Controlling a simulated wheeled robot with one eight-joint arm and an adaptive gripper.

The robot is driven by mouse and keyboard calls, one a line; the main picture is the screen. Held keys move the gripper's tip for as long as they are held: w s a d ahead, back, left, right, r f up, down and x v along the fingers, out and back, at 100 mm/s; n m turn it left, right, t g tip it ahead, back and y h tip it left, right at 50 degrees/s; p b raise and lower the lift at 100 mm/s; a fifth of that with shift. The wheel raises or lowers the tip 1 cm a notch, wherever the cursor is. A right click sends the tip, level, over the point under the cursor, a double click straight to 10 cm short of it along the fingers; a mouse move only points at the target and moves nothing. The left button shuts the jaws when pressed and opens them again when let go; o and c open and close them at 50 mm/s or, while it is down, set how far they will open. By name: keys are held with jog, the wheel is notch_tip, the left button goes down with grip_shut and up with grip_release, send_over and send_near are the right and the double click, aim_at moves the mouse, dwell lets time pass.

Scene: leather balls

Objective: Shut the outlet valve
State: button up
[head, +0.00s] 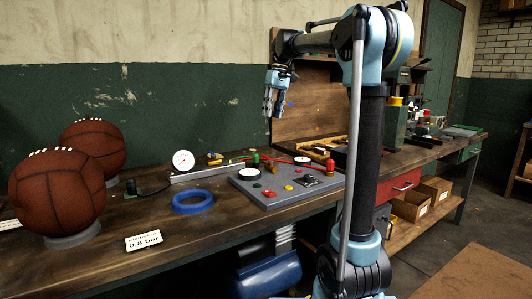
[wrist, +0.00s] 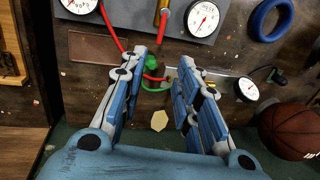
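I cannot tell which fitting is the outlet valve; no readable label marks it. A green-topped fitting (head: 256,159) stands behind the grey panel on the bench, and it shows in the wrist view (wrist: 152,74) with red and green hoses by it. A small yellow fitting (head: 214,158) sits to its left. A brass fitting with a red top (head: 330,166) stands at the panel's right side. My gripper (head: 273,106) hangs in the air above the back of the bench. In the wrist view my gripper (wrist: 165,60) has its fingers wide apart, with nothing held between them.
The grey panel (head: 245,187) carries buttons and a dial. A white gauge (head: 183,160) stands left of it. A blue ring (head: 193,207), leather balls (head: 57,192) and a "0.8 bar" card (head: 143,241) lie further left. The front bench edge is mostly clear.

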aim_at(267, 158)
jog(key=a+f, duration=0.1)
jog(key=f, duration=0.4)
jog(key=s+f, duration=0.1)
jog(key=f, duration=0.4)
jog(key=s+a+f, duration=0.1)
jog(key=f, duration=0.5)
jog(key=shift+a, duration=0.3)
grip_shut()
